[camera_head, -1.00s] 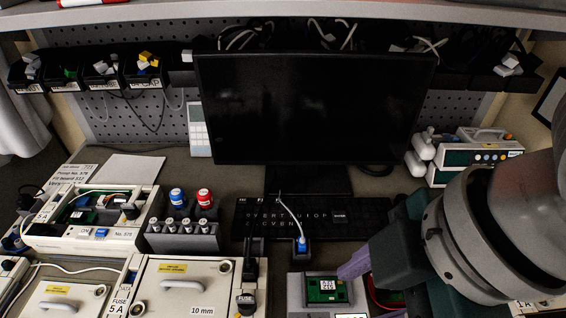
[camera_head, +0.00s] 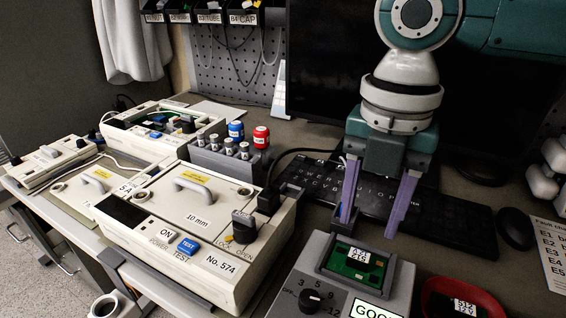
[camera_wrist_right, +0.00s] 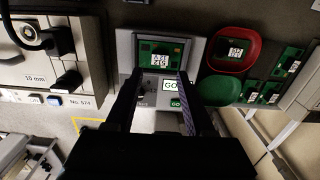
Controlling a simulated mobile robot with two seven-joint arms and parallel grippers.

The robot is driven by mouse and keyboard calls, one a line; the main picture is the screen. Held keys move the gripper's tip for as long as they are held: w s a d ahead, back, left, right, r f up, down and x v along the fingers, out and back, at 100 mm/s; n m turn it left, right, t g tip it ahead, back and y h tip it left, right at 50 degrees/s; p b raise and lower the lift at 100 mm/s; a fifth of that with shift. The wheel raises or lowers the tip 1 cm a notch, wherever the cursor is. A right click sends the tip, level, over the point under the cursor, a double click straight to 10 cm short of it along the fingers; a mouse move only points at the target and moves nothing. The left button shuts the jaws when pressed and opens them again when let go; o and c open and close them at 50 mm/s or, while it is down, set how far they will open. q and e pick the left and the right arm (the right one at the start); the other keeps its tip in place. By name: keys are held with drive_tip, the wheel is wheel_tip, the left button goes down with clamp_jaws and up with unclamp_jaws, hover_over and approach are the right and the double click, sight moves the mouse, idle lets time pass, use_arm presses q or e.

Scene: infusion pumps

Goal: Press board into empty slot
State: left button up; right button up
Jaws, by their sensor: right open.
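A green board (camera_head: 358,258) with a white label lies in the holder of a grey tester (camera_head: 340,288), whose display reads like "GOOD", partly cut off. The board also shows in the right wrist view (camera_wrist_right: 160,50). My right gripper (camera_head: 369,228) is open and empty, its purple fingers pointing down above and behind the board. In the right wrist view its fingers (camera_wrist_right: 160,76) flank the tester with a gap between them. An open pump (camera_head: 130,143) at the back left shows green boards and wires inside; its empty slot cannot be made out. My left gripper is not in view.
A closed pump No. 574 (camera_head: 180,262) stands left of the tester. A rack (camera_head: 222,160) with fuses and blue and red caps is behind it. A red dish (camera_head: 430,285) holding a board is on the right; a green dish (camera_wrist_right: 219,91) and several boards are beside it.

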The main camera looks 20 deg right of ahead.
sight(359, 255)
wheel_tip(359, 255, down, 4)
drive_tip(key=b, duration=0.5)
drive_tip(key=shift+f, duration=1.45)
clamp_jaws()
drive_tip(key=shift+r, duration=0.1)
wheel_tip(359, 255, up, 5)
drive_tip(key=p, duration=0.6)
